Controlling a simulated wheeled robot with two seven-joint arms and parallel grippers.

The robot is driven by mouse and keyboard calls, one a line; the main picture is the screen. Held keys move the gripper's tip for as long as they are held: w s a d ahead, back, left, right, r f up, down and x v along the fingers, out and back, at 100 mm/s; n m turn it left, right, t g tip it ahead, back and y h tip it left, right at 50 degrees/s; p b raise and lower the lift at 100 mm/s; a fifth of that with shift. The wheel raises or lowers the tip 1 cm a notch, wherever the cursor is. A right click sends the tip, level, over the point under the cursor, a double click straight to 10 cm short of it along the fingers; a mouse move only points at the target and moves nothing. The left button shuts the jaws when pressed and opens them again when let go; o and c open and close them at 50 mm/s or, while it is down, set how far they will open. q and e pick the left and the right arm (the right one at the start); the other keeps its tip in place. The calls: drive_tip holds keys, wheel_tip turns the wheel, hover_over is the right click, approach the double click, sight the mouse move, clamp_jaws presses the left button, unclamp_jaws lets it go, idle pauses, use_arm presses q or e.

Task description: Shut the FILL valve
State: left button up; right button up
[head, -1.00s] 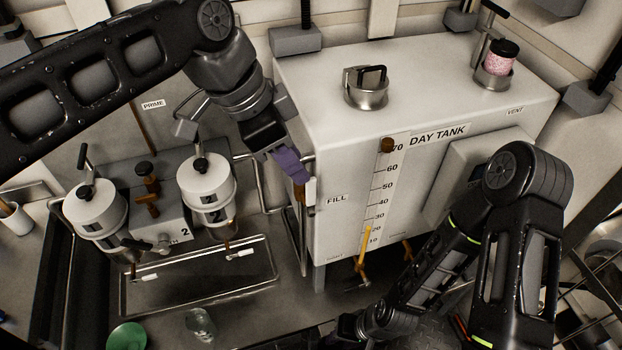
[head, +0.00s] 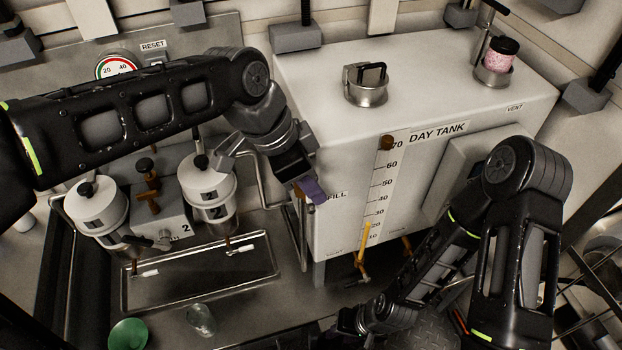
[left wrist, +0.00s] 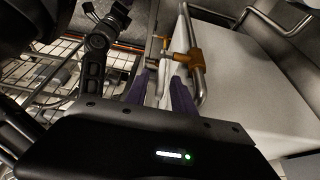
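The FILL valve shows in the left wrist view as a brass body (left wrist: 187,58) on a grey pipe beside the white day tank (head: 350,120). In the head view, my left gripper hides the valve and partly covers the FILL label (head: 338,195). My left gripper (head: 312,193) is at the tank's left front edge. In the left wrist view, its two purple fingers (left wrist: 160,88) stand apart, with the valve just beyond the tips. I cannot tell whether a finger touches it. My right gripper (head: 350,322) is low at the bottom of the head view, its fingers unclear.
Two white-topped filter canisters (head: 207,180) stand left of the tank above a metal drip tray (head: 190,280). A bent pipe runs between them and the tank. A yellow-handled valve (head: 364,245) is below the gauge. A green bowl (head: 128,335) and a glass (head: 201,320) sit in front.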

use_arm(q)
clamp_jaws()
idle(1.2)
